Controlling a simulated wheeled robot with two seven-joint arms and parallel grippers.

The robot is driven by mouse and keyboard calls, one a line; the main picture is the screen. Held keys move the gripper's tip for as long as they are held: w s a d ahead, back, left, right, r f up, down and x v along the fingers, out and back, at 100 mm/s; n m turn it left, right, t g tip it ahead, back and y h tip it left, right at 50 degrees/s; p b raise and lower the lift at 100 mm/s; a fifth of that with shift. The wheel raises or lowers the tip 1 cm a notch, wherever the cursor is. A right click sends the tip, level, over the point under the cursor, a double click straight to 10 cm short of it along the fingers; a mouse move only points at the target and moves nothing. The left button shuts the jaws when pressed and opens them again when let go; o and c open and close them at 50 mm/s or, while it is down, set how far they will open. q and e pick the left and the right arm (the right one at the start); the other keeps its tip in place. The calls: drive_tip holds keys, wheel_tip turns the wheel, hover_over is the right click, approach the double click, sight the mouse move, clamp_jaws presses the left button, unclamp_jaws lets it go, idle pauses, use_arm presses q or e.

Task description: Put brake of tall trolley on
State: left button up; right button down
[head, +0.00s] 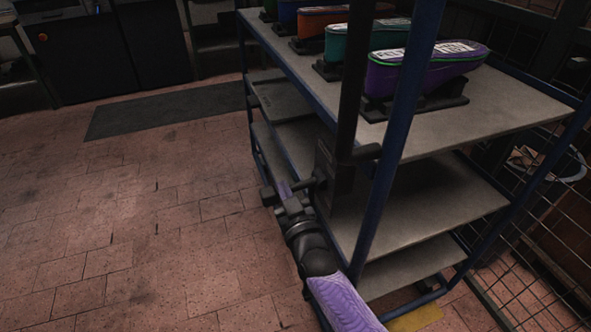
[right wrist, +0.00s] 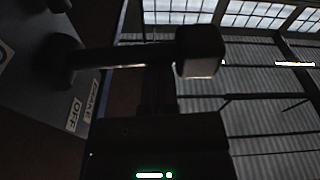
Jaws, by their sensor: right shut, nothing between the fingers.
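The tall trolley (head: 399,150) has blue posts and grey shelves and stands at the right of the head view. A dark brake plate (head: 336,182) is on its near side. In the right wrist view a dark brake lever (right wrist: 125,56) sticks out sideways from its pivot and ends in a block-shaped knob. Labels reading BRAKE and OFF (right wrist: 73,115) are on the plate beside it. My right gripper (head: 281,190) is shut and empty, close beside the plate and lever. I cannot tell whether it touches the lever. My left gripper is not in view.
A wire mesh fence (head: 545,225) is at the right. The brick floor (head: 130,230) at left is clear, with a dark mat (head: 165,108) farther back.

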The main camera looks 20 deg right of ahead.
drive_tip(key=shift+d+f+n+y+b, duration=0.1)
drive_tip(key=shift+f+n+y+b, duration=0.2)
drive_tip(key=shift+f+n, duration=0.8)
drive_tip(key=shift+d+f+n+y+b, duration=0.1)
drive_tip(key=shift+f+n+y+b, duration=0.4)
drive_tip(key=shift+n, duration=1)
drive_tip(key=shift+f+h, duration=0.15)
drive_tip(key=shift+h, duration=0.15)
